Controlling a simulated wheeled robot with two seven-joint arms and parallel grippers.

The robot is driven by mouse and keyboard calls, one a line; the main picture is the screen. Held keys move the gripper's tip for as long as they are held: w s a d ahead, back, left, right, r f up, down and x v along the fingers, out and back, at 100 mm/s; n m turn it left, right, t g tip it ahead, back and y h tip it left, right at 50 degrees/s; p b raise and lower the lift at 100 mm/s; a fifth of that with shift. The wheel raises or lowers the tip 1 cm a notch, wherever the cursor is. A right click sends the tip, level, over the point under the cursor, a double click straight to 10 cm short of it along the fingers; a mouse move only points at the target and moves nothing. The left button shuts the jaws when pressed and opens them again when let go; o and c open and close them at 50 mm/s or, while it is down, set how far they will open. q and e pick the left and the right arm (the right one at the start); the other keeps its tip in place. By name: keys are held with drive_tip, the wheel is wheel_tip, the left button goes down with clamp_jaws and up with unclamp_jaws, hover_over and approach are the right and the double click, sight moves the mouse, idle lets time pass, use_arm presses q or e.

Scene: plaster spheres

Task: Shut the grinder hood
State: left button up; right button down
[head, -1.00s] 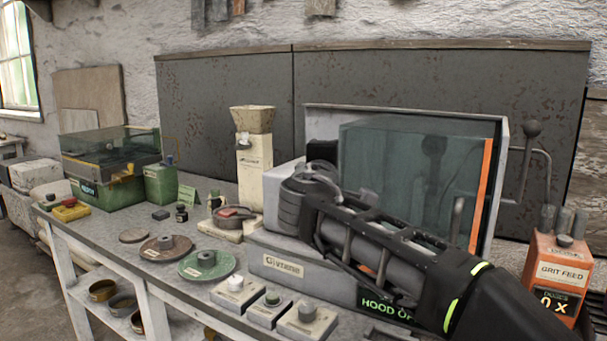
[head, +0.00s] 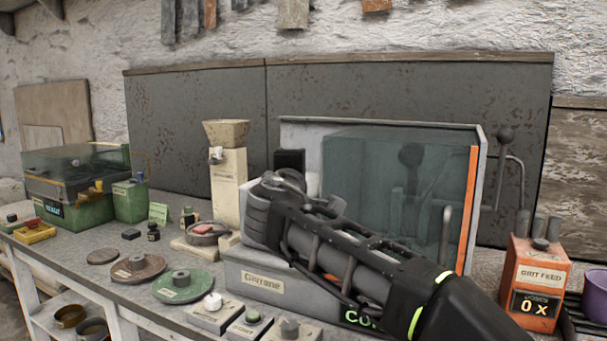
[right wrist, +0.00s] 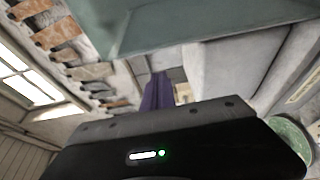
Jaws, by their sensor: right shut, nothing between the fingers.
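The grey grinder (head: 300,285) stands on the bench with its teal see-through hood (head: 370,165), edged by an orange strip. The hood looks down over the work space, but my arm hides its lower edge. Green display text on the base is partly covered; only its first letters, like "CO", show. My right arm reaches in from the lower right across the grinder's front. Its gripper is mostly hidden there; in the right wrist view the shut, empty fingers (right wrist: 157,88) show dark purple, with the hood (right wrist: 200,25) close above them. My left gripper is not in view.
An orange grit feed box (head: 533,280) reading "0 x" and a purple bowl (head: 596,295) stand at right. A ball-ended lever (head: 505,135) rises beside the hood. Several small button boxes (head: 213,313), discs (head: 182,287) and a cream hopper (head: 228,180) crowd the left.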

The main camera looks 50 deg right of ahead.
drive_tip(key=v, duration=1)
drive_tip(key=shift+a+b, duration=0.15)
drive_tip(key=shift+b, duration=0.15)
drive_tip(key=shift+w, duration=0.15)
